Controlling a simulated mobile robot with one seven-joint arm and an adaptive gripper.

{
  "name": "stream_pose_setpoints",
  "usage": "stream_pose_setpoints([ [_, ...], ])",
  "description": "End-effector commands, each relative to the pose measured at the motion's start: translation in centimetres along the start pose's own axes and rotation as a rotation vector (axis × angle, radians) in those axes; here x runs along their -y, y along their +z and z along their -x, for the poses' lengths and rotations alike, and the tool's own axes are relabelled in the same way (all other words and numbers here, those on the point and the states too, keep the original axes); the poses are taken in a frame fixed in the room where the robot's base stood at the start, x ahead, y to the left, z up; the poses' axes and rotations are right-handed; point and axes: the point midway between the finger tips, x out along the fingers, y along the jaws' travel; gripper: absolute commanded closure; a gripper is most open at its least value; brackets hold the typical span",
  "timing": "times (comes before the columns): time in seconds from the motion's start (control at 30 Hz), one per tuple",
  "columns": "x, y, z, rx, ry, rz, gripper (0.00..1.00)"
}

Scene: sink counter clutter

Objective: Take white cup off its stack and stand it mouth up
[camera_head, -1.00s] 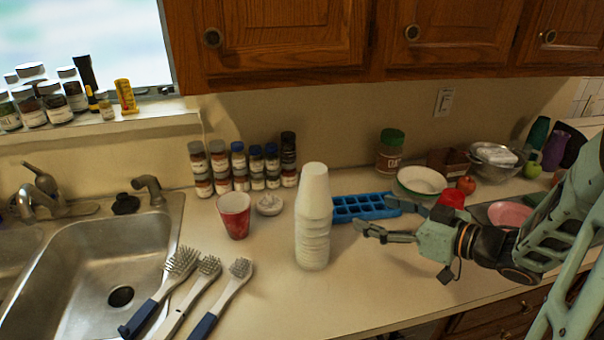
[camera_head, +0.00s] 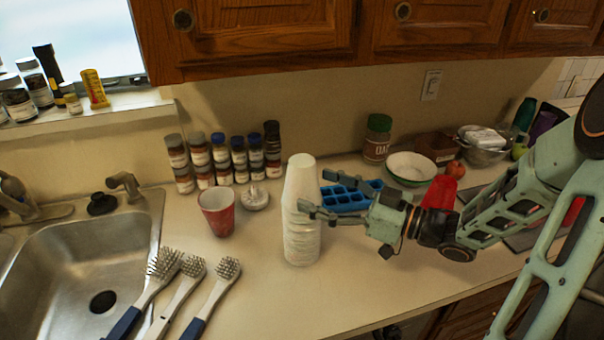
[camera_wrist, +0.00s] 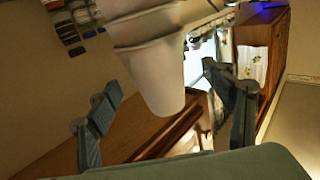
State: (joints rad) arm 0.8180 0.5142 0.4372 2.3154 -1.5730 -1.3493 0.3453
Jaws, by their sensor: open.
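A tall stack of white cups (camera_head: 302,243) stands mouth down on the counter. The top white cup (camera_head: 300,182) sits over the others with its narrow base up. My gripper (camera_head: 314,189) is open at the stack's right side, near the top cup's height. One finger overlaps the stack's front edge; the other is farther back, beside it. In the wrist view the top cup (camera_wrist: 157,80) shows between and beyond my spread fingers (camera_wrist: 163,108), its base pointing down in that picture. I see no clear contact with the cup.
A red cup (camera_head: 217,212) and a small white juicer-like dish (camera_head: 255,198) stand left of the stack. A blue ice tray (camera_head: 345,197) lies behind my gripper. Several brushes (camera_head: 208,297) lie front left by the sink (camera_head: 62,272). The counter in front of the stack is clear.

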Motion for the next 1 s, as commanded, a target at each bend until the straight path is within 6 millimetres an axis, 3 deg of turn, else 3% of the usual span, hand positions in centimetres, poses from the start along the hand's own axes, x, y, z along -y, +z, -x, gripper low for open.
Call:
stream_pose_setpoints([
  [0.27,-0.2,-0.1,-4.0,0.0,-0.002,-0.001,0.26],
  [0.57,-0.2,0.0,-4.5,0.001,0.0,0.0,0.26],
  [0.83,-0.2,0.0,-4.5,0.001,0.0,0.0,0.54],
  [1.0,-0.2,0.0,-4.5,0.001,0.0,0.0,0.55],
])
